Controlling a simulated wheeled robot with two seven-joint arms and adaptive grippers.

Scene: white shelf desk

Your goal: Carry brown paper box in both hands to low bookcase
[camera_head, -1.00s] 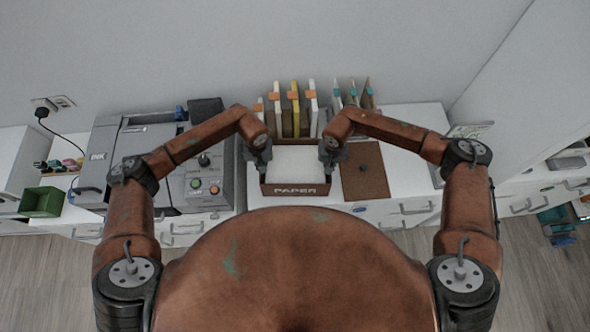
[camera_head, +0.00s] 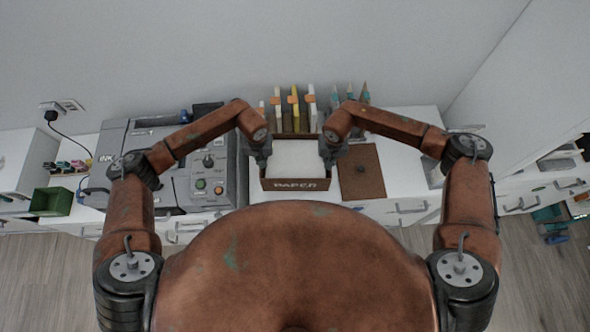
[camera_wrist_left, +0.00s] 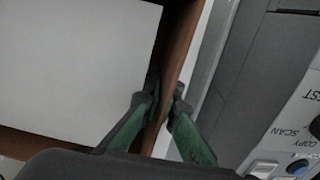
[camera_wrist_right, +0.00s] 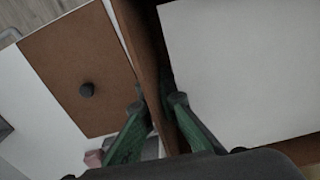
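The brown paper box (camera_head: 268,184), marked PAPER and filled with white paper (camera_head: 297,160), is level in the head view, apparently a little above the white desk. My left gripper (camera_head: 262,152) is shut on its left wall; the left wrist view shows the fingers (camera_wrist_left: 165,92) on either side of that wall (camera_wrist_left: 177,45). My right gripper (camera_head: 332,150) is shut on the right wall; its fingers (camera_wrist_right: 155,97) straddle that wall (camera_wrist_right: 148,50) in the right wrist view. I cannot pick out the low bookcase with certainty.
A grey printer (camera_head: 140,140) stands left of the box. A row of upright books (camera_head: 294,105) is just behind it. A green bin (camera_head: 50,202) is far left. A white wall rises behind.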

